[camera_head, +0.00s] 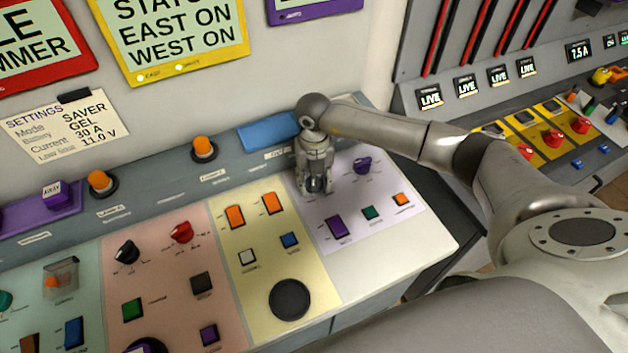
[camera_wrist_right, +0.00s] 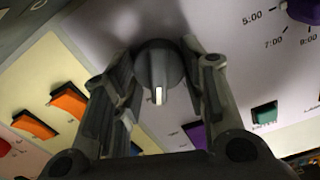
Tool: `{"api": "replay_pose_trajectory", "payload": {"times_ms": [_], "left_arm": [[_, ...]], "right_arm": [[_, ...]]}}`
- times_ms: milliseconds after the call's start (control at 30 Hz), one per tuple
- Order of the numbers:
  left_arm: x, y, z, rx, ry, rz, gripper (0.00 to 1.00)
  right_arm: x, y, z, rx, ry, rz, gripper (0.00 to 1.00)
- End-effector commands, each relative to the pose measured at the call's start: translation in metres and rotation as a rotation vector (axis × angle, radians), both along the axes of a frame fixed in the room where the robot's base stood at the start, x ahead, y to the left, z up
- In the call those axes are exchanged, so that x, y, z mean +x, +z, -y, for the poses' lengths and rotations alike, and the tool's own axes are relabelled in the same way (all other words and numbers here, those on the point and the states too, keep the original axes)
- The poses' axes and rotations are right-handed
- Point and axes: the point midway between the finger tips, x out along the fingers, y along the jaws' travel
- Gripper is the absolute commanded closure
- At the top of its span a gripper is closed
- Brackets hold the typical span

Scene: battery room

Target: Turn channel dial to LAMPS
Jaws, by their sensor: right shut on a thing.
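My right gripper (camera_head: 315,186) reaches down onto the lavender section of the sloped console, near its upper left. In the right wrist view, the gripper (camera_wrist_right: 165,100) has its two dark fingers on either side of a dark grey dial (camera_wrist_right: 158,72) with a white pointer mark. The fingers are shut on this dial. The pointer mark faces the bottom of the wrist picture. The labels around the dial are hidden or too dark to read, so I cannot tell its setting. In the head view the gripper covers most of the dial. My left gripper is not in view.
A purple knob (camera_head: 363,165) sits just right of the gripper. Purple (camera_head: 335,228), green (camera_head: 371,213) and orange (camera_head: 402,199) switches lie below it. Orange rockers (camera_head: 235,216) are on the yellow section to the left. A blue block (camera_head: 268,132) lies behind.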

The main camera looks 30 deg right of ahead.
Motion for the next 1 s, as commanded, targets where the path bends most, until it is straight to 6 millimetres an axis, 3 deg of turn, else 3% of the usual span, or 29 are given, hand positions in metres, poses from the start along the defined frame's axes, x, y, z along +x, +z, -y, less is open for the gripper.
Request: {"api": "replay_pose_trajectory", "payload": {"times_ms": [1000], "left_arm": [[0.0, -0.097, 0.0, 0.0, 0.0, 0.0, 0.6]], "right_arm": [[0.002, -0.002, 0.004, -0.001, 0.833, 0.006, 0.84]]}}
